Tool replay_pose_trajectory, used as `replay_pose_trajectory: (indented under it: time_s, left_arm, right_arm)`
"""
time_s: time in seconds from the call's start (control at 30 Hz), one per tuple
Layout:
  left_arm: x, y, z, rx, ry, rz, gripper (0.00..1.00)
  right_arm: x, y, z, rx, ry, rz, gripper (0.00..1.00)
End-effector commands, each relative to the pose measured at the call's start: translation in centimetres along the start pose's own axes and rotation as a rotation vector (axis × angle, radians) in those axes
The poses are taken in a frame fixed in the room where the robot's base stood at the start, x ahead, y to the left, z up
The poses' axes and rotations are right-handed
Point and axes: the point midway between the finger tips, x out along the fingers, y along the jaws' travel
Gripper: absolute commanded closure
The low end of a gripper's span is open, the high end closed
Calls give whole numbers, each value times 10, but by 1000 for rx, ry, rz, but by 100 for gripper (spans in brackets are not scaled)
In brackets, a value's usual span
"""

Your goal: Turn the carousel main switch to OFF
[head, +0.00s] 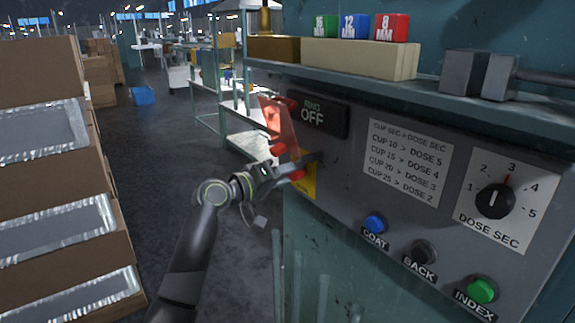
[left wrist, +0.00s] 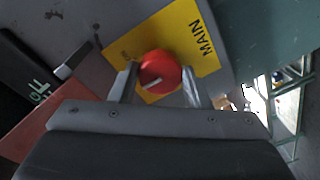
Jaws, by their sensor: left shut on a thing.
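The main switch is a round red knob (left wrist: 160,70) with a short white mark on its face. It sits on a yellow plate (left wrist: 192,38) lettered MAIN, which shows partly in the head view (head: 308,188) on the left end of the grey panel. My left gripper (left wrist: 157,86) is shut on the knob, one finger on each side; in the head view the gripper (head: 296,169) reaches the panel's left edge and hides much of the knob. A red see-through flap (head: 281,122) stands above it. A black sign (head: 318,115) reads OFF under a small green word.
The panel also carries a dose dial (head: 495,201), blue (head: 375,223), black (head: 424,251) and green (head: 482,289) buttons. A shelf (head: 400,88) with boxes juts out above. Stacked cartons (head: 50,165) stand at left. Open floor lies between them and the panel.

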Motion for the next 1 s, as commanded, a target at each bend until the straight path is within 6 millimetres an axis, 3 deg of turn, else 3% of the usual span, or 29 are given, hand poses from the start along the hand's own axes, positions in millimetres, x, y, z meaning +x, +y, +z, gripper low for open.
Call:
replay_pose_trajectory:
  time_s: [0.03, 0.5, 1.0]
  left_arm:
    - [0, 3, -3, -47, -3, -2, 80]
    - [0, 2, -3, -483, -29, -8, 80]
    - [0, 1, -2, -766, -45, -9, 80]
  right_arm:
    - [-10, 1, -1, 0, 0, 0, 64]
    - [-49, 2, -6, 1, 0, -3, 64]
    - [-72, 4, -8, 1, 1, -3, 64]
